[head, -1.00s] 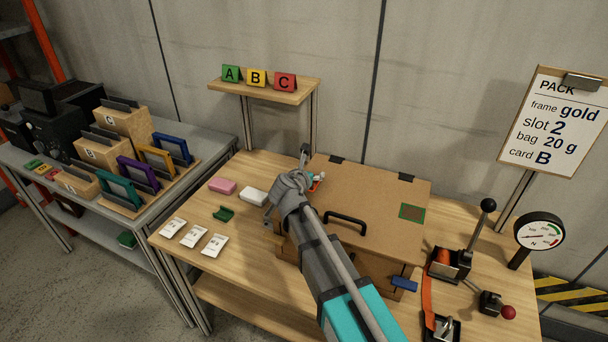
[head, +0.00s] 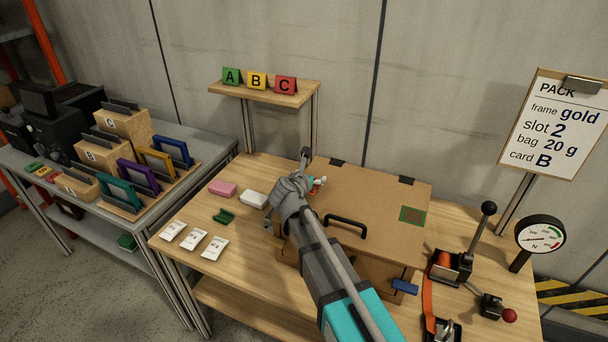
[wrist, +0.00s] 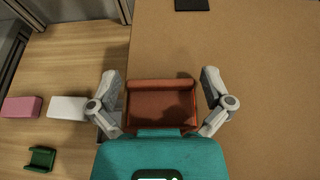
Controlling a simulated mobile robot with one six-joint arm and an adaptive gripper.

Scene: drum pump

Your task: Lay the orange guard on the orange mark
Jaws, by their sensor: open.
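The orange guard (wrist: 160,104) is a reddish-orange angled piece with a raised far edge. It sits at the left part of the brown box lid (wrist: 255,80), close to the lid's left edge. My gripper (wrist: 160,90) is open, with one finger on each side of the guard. Small gaps show beside the guard, and its near part is hidden by my gripper body. In the head view my arm hides most of this spot, and only a bit of orange shows by the fingers. I cannot make out an orange mark; it may be covered.
The lid has a black handle (head: 345,222) and a green-bordered patch (head: 412,214). A pink block (head: 222,188), a white block (head: 254,197), a green angled piece (head: 223,216) and white bags (head: 194,238) lie left of the box. Levers and a gauge (head: 541,232) stand right.

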